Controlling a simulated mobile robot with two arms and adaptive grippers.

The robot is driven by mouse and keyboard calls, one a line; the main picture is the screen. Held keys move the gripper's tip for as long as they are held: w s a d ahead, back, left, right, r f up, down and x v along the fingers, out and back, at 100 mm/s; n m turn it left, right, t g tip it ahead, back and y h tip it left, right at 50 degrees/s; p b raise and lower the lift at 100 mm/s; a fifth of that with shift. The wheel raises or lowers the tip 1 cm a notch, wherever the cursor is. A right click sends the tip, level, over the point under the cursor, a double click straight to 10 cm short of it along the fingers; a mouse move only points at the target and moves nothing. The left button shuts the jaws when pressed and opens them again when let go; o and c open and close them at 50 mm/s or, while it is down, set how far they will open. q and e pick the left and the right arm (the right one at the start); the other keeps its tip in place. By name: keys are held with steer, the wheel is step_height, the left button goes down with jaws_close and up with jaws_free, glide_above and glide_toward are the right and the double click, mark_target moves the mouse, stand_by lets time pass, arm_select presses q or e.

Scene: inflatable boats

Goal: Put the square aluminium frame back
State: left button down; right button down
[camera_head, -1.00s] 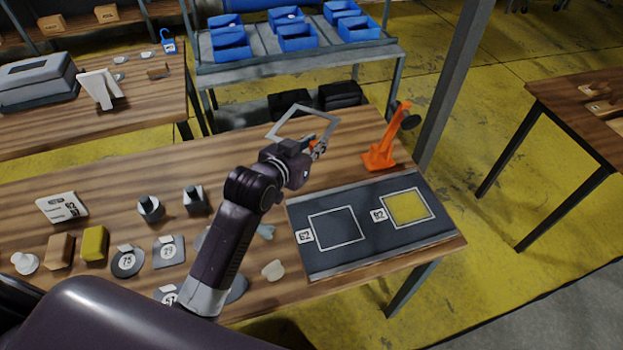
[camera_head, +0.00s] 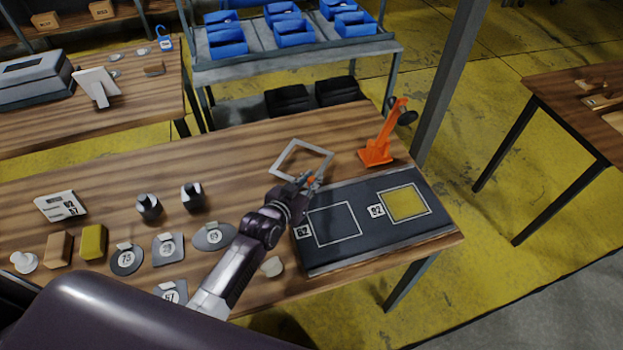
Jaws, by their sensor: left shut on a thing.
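The square aluminium frame (camera_head: 284,150) is a thin grey open square. My left gripper (camera_head: 313,180) is shut on its near right edge. The frame is over the wooden table, behind the dark mat; I cannot tell whether it touches the table. The dark mat (camera_head: 350,258) has two white-outlined squares. The left outline (camera_head: 334,224) is empty and dark, with a "62"-like tag beside it. The right outline (camera_head: 404,202) holds a yellow square, also with a tag. My right gripper is not in view.
An orange clamp-like stand (camera_head: 378,150) stands behind the mat. Numbered grey discs and plates (camera_head: 168,250), two dark knobbed pieces (camera_head: 191,196), a yellow block (camera_head: 94,242) and a white card (camera_head: 61,206) occupy the table's left. Bare wood (camera_head: 225,160) lies left of the frame.

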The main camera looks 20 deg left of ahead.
arm_select(q)
steer(key=shift+f+b, duration=0.3)
steer(key=shift+f, duration=0.05)
steer(key=c, duration=1.8)
jaws_free()
steer(key=shift+c, duration=0.2)
steer(key=shift+s+r+p, duration=0.1)
steer(key=shift+r+p, duration=0.25)
steer(key=shift+r, duration=0.2)
steer(key=b+v, duration=0.1)
steer(key=v, duration=1)
steer(key=shift+s+a+r, duration=0.1)
steer(key=shift+s, duration=0.3)
